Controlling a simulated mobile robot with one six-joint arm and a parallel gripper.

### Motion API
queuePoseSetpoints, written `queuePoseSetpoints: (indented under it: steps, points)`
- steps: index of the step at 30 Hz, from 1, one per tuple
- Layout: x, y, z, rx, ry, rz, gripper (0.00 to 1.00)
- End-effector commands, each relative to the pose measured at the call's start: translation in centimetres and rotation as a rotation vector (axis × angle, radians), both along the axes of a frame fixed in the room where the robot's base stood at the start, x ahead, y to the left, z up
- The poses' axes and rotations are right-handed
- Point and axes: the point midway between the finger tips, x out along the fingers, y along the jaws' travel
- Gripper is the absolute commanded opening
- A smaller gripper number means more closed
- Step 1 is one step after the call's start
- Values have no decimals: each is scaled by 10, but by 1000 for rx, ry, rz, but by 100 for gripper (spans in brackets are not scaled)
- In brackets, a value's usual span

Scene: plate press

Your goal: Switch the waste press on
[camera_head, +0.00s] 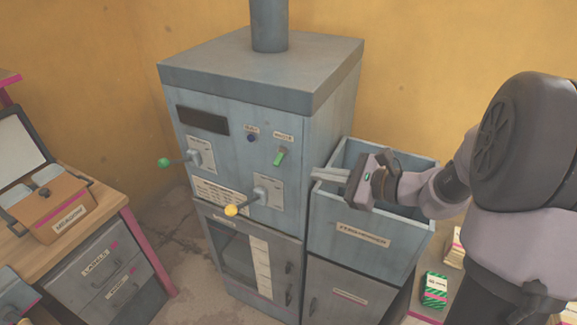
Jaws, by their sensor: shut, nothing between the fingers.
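The waste press appears to be the tall blue-grey cabinet (240,165) with a pipe on top, in the middle of the head view. Its front has a small green switch (280,157) at upper right and a dark round button (251,137) beside it. A lever with a green knob (164,162) sticks out at left, and one with a yellow knob (231,210) lower down. My gripper (316,174) is shut and empty. It points left, right of the green switch and apart from it in the picture. The labels are too small to read surely.
An open-topped blue-grey bin (362,244) stands against the press's right side, below my gripper. A wooden desk (100,222) with drawers and a brown box (60,207) is at left. A green-striped packet (434,290) lies at lower right. Bare floor shows between desk and press.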

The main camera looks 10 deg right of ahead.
Motion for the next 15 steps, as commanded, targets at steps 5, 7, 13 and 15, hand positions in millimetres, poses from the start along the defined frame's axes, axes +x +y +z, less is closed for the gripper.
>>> queuePoseSetpoints:
  steps: [5,7,13,15]
  points:
    - [14,15,-8,-1,0,4,0]
    - [24,25,-13,-2,0,6,0]
    - [51,51,-24,-1,1,5,0]
    - [58,57,-27,-3,0,4,0]
